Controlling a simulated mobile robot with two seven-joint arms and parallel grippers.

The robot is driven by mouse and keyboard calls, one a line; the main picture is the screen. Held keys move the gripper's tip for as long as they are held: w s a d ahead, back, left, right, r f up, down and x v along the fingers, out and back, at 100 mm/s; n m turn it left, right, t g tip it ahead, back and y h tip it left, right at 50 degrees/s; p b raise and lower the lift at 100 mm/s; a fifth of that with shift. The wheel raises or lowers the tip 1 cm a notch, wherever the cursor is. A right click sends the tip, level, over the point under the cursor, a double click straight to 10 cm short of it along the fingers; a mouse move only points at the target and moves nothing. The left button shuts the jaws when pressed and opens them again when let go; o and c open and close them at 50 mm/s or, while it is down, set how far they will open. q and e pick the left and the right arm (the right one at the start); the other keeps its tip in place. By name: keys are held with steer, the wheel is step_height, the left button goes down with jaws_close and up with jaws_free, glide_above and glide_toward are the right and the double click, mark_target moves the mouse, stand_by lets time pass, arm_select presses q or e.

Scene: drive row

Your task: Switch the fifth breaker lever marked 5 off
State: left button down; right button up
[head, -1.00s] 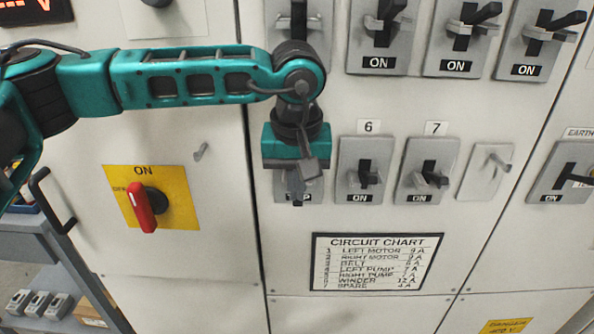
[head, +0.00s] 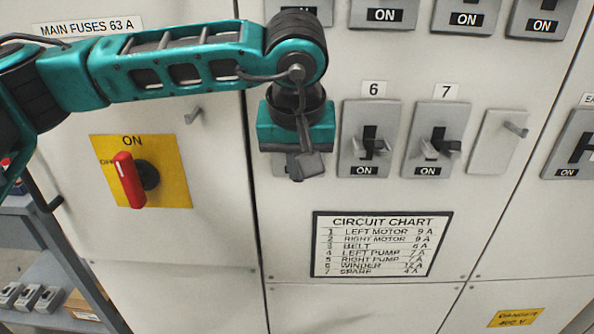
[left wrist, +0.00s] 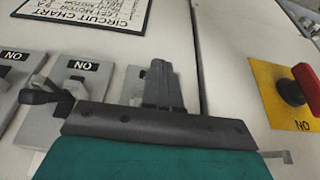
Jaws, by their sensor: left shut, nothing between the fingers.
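The fifth breaker (head: 279,166) is mostly hidden behind my left gripper in the head view; only grey edges of its plate show, left of breaker 6. Its lever, number and state label are hidden. In the left wrist view a piece of grey plate (left wrist: 132,84) shows beside the fingers. My left gripper (head: 297,172) is shut and empty, its fingers pointing down in front of that plate; they also show in the left wrist view (left wrist: 162,82). I cannot tell whether they touch the lever. My right gripper is out of view.
Breaker 6 (head: 366,142) and breaker 7 (head: 436,142) stand to the right, both labelled ON. A row of ON breakers is above. The circuit chart (head: 380,246) is below. A red rotary switch (head: 128,180) on a yellow plate is at left, near a shelf (head: 60,275).

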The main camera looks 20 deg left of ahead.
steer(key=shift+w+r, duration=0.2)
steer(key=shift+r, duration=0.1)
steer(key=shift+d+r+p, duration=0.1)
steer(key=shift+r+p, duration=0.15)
steer(key=shift+p, duration=0.25)
